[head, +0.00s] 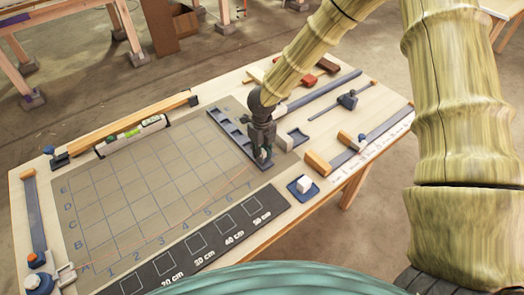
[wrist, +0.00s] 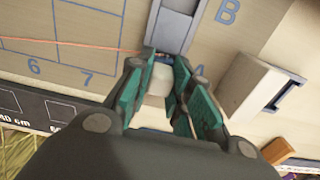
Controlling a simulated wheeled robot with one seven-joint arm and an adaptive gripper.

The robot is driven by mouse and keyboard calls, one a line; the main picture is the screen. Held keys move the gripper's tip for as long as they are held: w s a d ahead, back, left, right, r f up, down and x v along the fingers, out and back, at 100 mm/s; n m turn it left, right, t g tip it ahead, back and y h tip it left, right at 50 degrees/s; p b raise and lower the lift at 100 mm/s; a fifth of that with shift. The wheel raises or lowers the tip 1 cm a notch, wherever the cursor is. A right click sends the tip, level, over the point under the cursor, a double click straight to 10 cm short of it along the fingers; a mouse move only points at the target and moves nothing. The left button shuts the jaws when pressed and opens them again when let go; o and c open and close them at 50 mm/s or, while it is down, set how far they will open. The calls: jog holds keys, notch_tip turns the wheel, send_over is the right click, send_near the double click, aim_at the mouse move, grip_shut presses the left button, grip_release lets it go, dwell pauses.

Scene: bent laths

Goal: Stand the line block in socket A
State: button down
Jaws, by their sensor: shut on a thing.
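My gripper (head: 263,160) is at the near end of the dark socket rail (head: 228,128), pointing down. In the wrist view its green-padded fingertips (wrist: 160,85) are closed on a small pale block, which I take as the line block (wrist: 160,77). A thin orange line (wrist: 80,45) runs from the left towards it. The rail also shows in the wrist view (wrist: 176,28), just beyond the block. A blue letter A (wrist: 198,70) is beside the fingers, partly covered, and marks socket A. The socket itself is hidden by the block and fingers; I cannot tell whether the block is seated.
A pale block in a grey bracket (wrist: 250,86) is close on the right. A white cube on a blue base (head: 303,186) stands near the front edge. A black marked strip (head: 195,243) borders the grid board (head: 140,185). Laths (head: 385,128) and tools lie at the right.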

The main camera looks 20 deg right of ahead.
jog(key=shift+f, duration=0.1)
jog(key=c, duration=1.3)
grip_release()
notch_tip(320, 180, up, 12)
jog(key=b, duration=0.3)
